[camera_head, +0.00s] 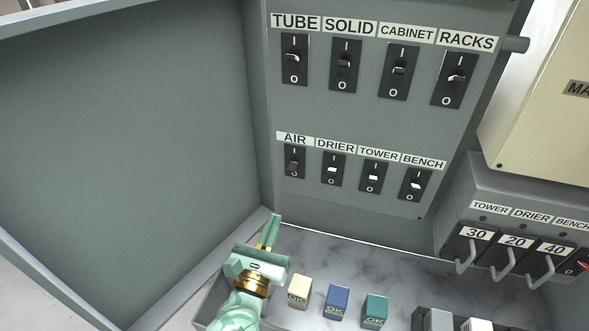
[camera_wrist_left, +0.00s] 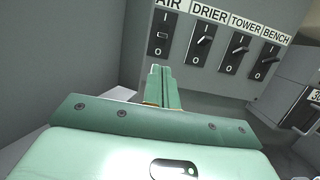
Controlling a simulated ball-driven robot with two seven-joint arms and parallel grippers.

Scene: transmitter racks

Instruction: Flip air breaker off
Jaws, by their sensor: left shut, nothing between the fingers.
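The air breaker (camera_head: 294,162) is a black switch under the AIR label, leftmost in the lower row of the grey panel. Its lever looks dark and low, toward the O mark, unlike the pale levers beside it. The air breaker also shows in the left wrist view (camera_wrist_left: 161,36), where its lever appears as a small outlined shape between the I and O marks. My left gripper (camera_head: 272,222) is shut and empty, below the air breaker and apart from it. In the left wrist view its fingers (camera_wrist_left: 162,75) point up toward the panel just under that switch. My right gripper is out of view.
The drier (camera_head: 332,170), tower (camera_head: 374,176) and bench (camera_head: 415,185) breakers stand close to the right. Another row of breakers sits above. An open grey door (camera_head: 130,130) flanks the left. Small OK blocks (camera_head: 337,301) stand on the marbled shelf below.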

